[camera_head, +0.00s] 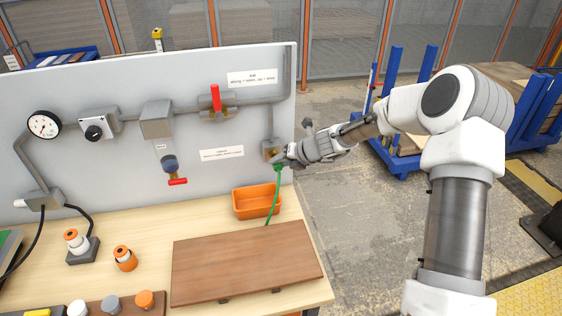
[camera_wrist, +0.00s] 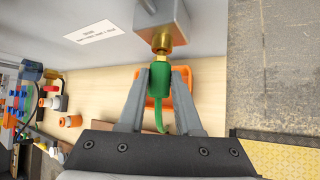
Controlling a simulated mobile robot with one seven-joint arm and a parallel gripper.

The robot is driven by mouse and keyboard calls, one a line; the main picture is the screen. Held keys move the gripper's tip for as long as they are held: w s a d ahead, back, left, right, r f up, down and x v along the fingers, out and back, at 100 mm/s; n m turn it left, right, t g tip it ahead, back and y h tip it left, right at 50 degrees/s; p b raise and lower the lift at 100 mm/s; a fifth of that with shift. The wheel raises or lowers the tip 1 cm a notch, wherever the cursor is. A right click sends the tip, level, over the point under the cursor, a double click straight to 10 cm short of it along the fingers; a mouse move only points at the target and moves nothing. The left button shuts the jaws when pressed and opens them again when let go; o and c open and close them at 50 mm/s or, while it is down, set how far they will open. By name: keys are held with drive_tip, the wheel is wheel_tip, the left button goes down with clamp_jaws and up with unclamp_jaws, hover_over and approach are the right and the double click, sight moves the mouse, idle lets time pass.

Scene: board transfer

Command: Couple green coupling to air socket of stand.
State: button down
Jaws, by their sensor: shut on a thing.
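The green coupling (camera_wrist: 158,82), with a green hose trailing from it, is between the fingers of my gripper (camera_wrist: 159,88) in the wrist view. My gripper is shut on it. The brass air socket (camera_wrist: 161,41) sticks out of a grey box (camera_wrist: 163,17) on the stand's panel. The coupling's end is in line with the socket and appears to meet it; I cannot tell whether it is seated. In the head view my gripper (camera_head: 283,162) is at the panel's right end and hides most of the coupling. The green hose (camera_head: 273,200) hangs down to the bench.
An orange bin (camera_head: 240,205) stands on the bench below the socket, behind a brown board (camera_head: 240,262). A red-handled valve (camera_head: 216,98), gauge (camera_head: 44,124) and pipes are on the panel. Orange-and-white fittings (camera_head: 125,258) stand at left.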

drive_tip(key=shift+w+a+r+p, duration=0.1)
drive_tip(key=shift+w+p, duration=0.25)
drive_tip(key=shift+w, duration=0.05)
drive_tip(key=c, duration=0.5)
unclamp_jaws()
drive_tip(key=v, duration=1.7)
drive_tip(key=shift+s, duration=0.15)
